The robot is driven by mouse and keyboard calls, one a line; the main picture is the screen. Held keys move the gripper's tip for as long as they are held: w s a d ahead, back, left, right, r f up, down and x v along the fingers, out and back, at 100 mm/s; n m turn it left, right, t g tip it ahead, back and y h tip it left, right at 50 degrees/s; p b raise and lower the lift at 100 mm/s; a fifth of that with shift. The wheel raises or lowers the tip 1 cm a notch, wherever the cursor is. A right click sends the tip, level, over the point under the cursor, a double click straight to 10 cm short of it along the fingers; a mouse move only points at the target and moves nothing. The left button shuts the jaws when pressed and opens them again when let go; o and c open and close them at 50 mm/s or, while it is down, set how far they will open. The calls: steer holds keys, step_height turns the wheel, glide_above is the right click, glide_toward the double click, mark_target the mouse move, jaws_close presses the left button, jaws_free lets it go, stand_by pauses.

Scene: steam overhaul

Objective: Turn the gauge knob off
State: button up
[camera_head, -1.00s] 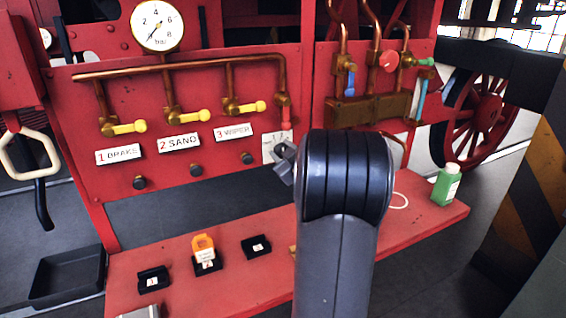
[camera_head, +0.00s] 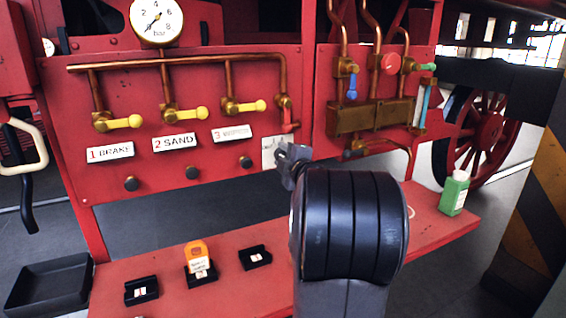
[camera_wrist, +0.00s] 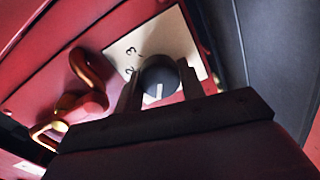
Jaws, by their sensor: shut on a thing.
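The gauge knob (camera_wrist: 159,80) is a round dark knob with a white pointer line, in front of a cream number plate (camera_wrist: 150,48) in the wrist view. My gripper (camera_wrist: 157,90) has one finger on each side of the knob and is shut on it. The pointer line runs toward the bottom of the wrist picture. In the head view my gripper (camera_head: 289,160) is at the plate (camera_head: 269,153), and the knob is hidden behind it. The round gauge (camera_head: 155,20) above the panel shows its needle pointing down-left.
A red-handled valve (camera_head: 286,108) is just above the plate. Yellow-handled valves (camera_head: 180,114) line the red panel to the left. Below, a red bench (camera_head: 230,288) holds small black holders, an orange-topped item (camera_head: 197,254) and a green bottle (camera_head: 454,193).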

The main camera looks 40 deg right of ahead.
steer(key=shift+n, duration=0.5)
steer(key=o, duration=1)
steer(key=v, duration=1)
steer(key=shift+s+a, duration=0.15)
steer(key=shift+s, duration=0.25)
steer(key=shift+w, duration=0.1)
steer(key=x, duration=1)
steer(key=shift+w, duration=0.4)
steer(key=shift+s, duration=0.1)
